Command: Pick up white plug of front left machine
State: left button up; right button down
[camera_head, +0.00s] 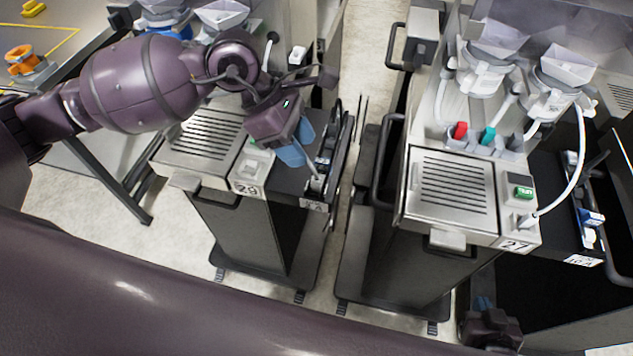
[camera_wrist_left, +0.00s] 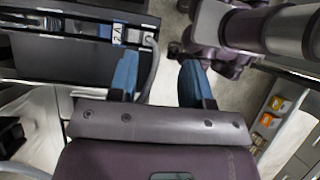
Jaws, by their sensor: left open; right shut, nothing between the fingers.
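My left gripper (camera_head: 299,142) has blue fingers, open and empty, above and left of the plug. It also shows in the left wrist view (camera_wrist_left: 158,64), fingers apart. My right gripper (camera_head: 485,303) is partly visible at the lower right, with nothing seen in it.
A similar machine (camera_head: 450,195) labelled 27 stands to the right, with white hoses, red and teal connectors and a green display. A narrow floor gap (camera_head: 350,190) separates the machines. A grey table (camera_head: 75,50) with yellow and orange items stands at the far left.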

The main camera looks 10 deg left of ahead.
aim_at(316, 178)
pick_arm(q)
jog(key=shift+y, duration=0.8)
jog(key=f, duration=0.2)
jog(key=w+f, duration=0.1)
jog(key=f, duration=0.1)
jog(key=shift+f, duration=0.4)
jog(key=x, duration=0.2)
jog(key=p+x, duration=0.1)
jog(key=x, duration=0.1)
jog(key=shift+s+d+f, duration=0.1)
jog(key=shift+d+f, duration=0.15)
jog(key=shift+d, duration=0.25)
jog(key=shift+d+f, duration=0.1)
jog(key=shift+f, duration=0.3)
pick_arm(e)
jog(key=shift+w+r, duration=0.1)
jog(key=shift+r, duration=0.6)
jog(key=shift+w, duration=0.1)
pick_arm(q)
jog(key=shift+c, duration=0.9)
grip_shut()
pick_arm(e)
jog(key=shift+w+r, duration=0.2)
